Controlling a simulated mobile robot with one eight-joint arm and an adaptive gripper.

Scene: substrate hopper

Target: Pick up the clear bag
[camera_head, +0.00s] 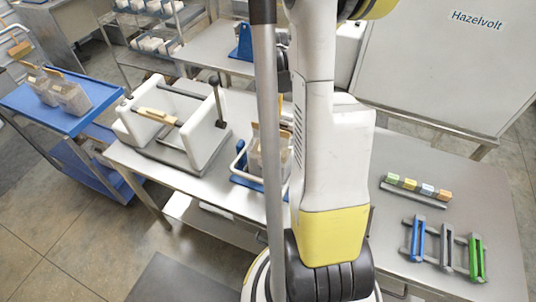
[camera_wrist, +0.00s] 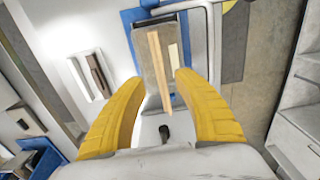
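A clear bag with greyish-brown contents and a tan top strip stands in a blue holder on the steel table; in the head view the bag (camera_head: 256,158) is partly hidden behind my arm. In the wrist view the bag (camera_wrist: 147,62) lies beyond and between my fingertips, its tan strip running lengthwise. My gripper (camera_wrist: 160,80) has two yellow fingers spread wide, with nothing held between them. The bag looks apart from both fingers. My gripper is hidden by my arm in the head view. Two similar bags (camera_head: 70,96) stand on a blue cart at left.
Coloured blocks (camera_head: 420,184) and blue, grey and green clamps (camera_head: 446,247) sit at right. Bare tabletop lies between the blocks and my arm.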

